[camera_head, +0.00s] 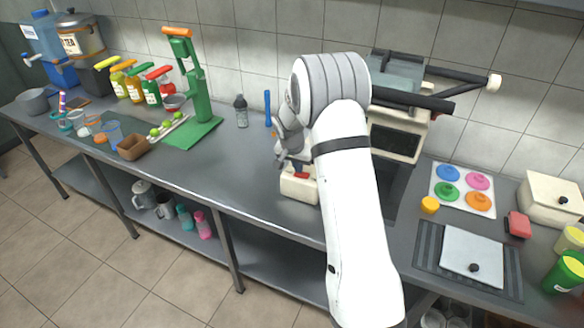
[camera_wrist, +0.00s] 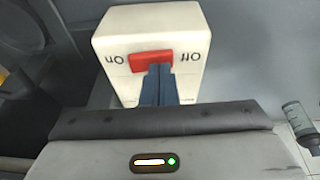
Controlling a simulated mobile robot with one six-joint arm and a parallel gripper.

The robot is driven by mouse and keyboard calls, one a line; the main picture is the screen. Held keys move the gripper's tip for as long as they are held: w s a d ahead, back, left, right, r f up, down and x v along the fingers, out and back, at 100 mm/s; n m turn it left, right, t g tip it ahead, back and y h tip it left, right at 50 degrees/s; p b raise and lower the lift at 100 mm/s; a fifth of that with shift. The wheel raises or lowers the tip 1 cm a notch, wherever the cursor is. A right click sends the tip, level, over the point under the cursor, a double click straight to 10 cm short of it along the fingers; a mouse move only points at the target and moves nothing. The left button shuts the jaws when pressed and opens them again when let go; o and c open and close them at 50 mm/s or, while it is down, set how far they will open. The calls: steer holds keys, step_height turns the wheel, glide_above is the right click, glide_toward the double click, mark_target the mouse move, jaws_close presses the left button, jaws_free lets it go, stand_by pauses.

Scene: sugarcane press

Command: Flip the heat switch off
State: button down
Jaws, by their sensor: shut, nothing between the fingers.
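The heat switch is a cream box (camera_wrist: 150,30) with a red rocker (camera_wrist: 150,59) on its face. In the wrist view its lettering is upside down, with "On" left of the rocker and "Off" right of it. In the head view the box (camera_head: 298,190) stands near the counter's front edge, its red rocker (camera_head: 301,175) just showing. My gripper (camera_wrist: 157,70) is shut and empty, its blue fingertips at the rocker's lower edge, slightly right of its middle. I cannot tell whether they touch it, or which side is pressed in. My gripper (camera_head: 297,163) is partly hidden in the head view.
The sugarcane press (camera_head: 386,140) stands behind my arm, partly hidden. A green juicer (camera_head: 200,95), bottles and a brown box (camera_head: 132,147) are to the left. The counter left of the switch is clear.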

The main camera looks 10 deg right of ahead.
steer(key=shift+r, duration=0.5)
steer(key=a+r+b, duration=0.1)
steer(key=a+r, duration=0.3)
steer(key=r, duration=0.8)
steer(key=shift+a, duration=0.25)
